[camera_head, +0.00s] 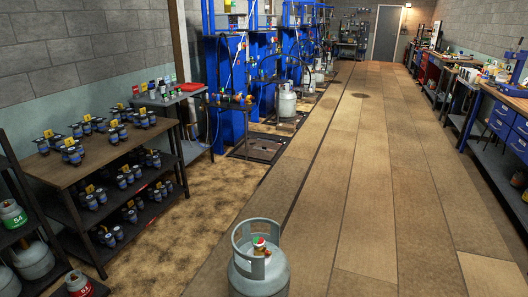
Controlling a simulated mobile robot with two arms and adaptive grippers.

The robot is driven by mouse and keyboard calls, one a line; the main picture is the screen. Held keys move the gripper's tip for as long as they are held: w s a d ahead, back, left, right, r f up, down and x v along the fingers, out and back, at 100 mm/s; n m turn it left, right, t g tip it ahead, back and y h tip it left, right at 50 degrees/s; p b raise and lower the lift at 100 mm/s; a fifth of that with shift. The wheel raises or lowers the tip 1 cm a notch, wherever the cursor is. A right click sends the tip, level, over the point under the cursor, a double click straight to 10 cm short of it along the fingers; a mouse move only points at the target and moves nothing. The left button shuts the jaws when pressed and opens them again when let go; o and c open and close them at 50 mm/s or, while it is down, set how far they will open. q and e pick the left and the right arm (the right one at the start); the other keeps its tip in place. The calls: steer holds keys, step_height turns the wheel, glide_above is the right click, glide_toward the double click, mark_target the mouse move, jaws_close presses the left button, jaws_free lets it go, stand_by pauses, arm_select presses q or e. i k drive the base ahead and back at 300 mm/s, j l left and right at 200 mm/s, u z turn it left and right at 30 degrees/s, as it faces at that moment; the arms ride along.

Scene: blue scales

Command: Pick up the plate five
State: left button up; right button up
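Small yellow number plates stand among dark cylindrical parts on the brown shelf table (110,155) at the left. One yellow plate (48,133) is at its left end, one (87,118) is near the back, and another (143,110) is near the right end. More yellow shows on the shelf below. The numbers are too small to read, so I cannot tell which plate is five. Neither of my grippers is in view.
A grey gas cylinder (260,272) stands on the floor at the bottom centre. Blue scale stands (228,85) line the wall beyond the table. A dark rack with gas cylinders (32,258) is at the far left. The tiled aisle (340,190) is clear.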

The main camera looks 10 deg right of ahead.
mark_target(264, 148)
steer(key=i+l+z, duration=0.45)
steer(key=l, duration=0.25)
steer(key=i+l+z, duration=0.5)
steer(key=i, duration=0.2)
steer(key=i+l+z, duration=0.25)
steer(key=i+z, duration=0.2)
steer(key=i, duration=0.2)
steer(key=i+j+u, duration=0.1)
steer(key=i+u, duration=0.15)
steer(key=i, duration=0.4)
steer(key=i+l+u, duration=0.2)
steer(key=i, duration=0.5)
steer(key=i+u, duration=0.25)
steer(key=i, duration=0.4)
steer(key=i+j+u, duration=0.35)
steer(key=i, duration=0.45)
steer(key=i+l+u, duration=0.1)
steer(key=i+u, duration=0.25)
steer(key=i, duration=0.45)
steer(key=i+l+u, duration=0.35)
steer(key=i, duration=0.45)
steer(key=i+j, duration=0.05)
steer(key=j, duration=0.05)
